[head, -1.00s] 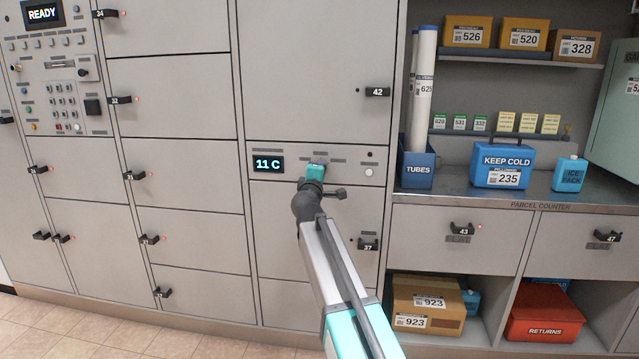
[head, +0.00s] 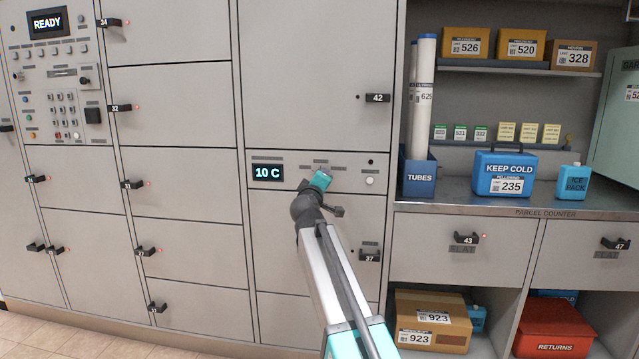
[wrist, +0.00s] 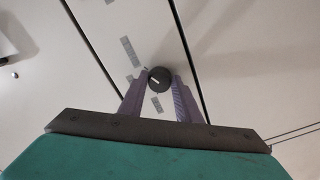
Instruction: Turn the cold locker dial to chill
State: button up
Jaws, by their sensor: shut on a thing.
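The cold locker dial (wrist: 159,80) is a round dark knob with a pale pointer line, seen in the wrist view between my fingers. My gripper (wrist: 160,92) is shut on it, one purple finger on each side. In the head view my gripper (head: 318,178) is up against the locker's control strip and hides the dial. The temperature display (head: 268,173) left of it reads 10 C. The small labels around the dial are too small to read.
A pale round button (head: 370,181) sits right of my gripper on the strip. Locker handle 37 (head: 369,255) is below and handle 42 (head: 377,98) above. The parcel counter (head: 450,202) with a blue KEEP COLD box (head: 503,174) is to the right.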

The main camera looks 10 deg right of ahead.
jog(key=o, duration=1)
jog(key=shift+s, duration=0.1)
jog(key=shift+p+v, duration=1.55)
jog(key=shift+v, duration=5.25)
jog(key=shift+r, duration=0.1)
